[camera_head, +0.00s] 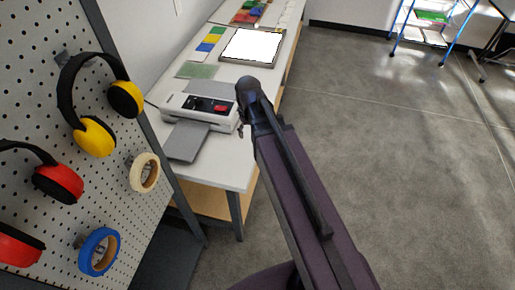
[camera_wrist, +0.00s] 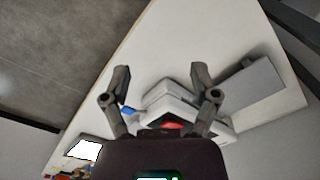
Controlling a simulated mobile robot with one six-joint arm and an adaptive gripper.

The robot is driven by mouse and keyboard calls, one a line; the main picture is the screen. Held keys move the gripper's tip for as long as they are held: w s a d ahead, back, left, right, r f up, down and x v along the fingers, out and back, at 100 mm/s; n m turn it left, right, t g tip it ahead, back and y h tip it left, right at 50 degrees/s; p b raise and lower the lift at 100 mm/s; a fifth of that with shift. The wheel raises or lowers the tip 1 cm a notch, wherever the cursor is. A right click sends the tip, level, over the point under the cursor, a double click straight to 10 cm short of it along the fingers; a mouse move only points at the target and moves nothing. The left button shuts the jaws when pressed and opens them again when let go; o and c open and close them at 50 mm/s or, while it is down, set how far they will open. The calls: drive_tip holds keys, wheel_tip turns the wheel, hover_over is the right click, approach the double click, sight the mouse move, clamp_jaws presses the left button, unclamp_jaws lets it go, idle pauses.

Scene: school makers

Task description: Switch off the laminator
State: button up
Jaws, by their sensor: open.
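The laminator (camera_head: 172,104) is a white and grey machine with a black panel on the left worktable in the head view. A red switch (camera_head: 220,108) sits at the panel's right end. A grey tray (camera_head: 187,141) sticks out at its front. My gripper (camera_wrist: 160,72) is open, with nothing between its fingers. In the head view it is mostly hidden by my arm, near the laminator's right end. In the wrist view the laminator (camera_wrist: 160,100) lies beyond and between the fingers. The red switch (camera_wrist: 168,126) shows just above my gripper's body, which partly hides the laminator.
The worktable (camera_head: 235,172) also holds a green sheet (camera_head: 197,71), coloured blocks (camera_head: 208,45) and a bright white panel (camera_head: 252,46) behind the laminator. A pegboard (camera_head: 105,190) with earmuffs (camera_head: 92,136) and tape rolls stands close on the left.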

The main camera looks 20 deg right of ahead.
drive_tip(key=s+d+f+m+b, duration=0.1)
drive_tip(key=s+f+m, duration=0.1)
drive_tip(key=s, duration=0.4)
drive_tip(key=shift+b, duration=0.3)
idle(2.0)
drive_tip(key=shift+c, duration=1.4)
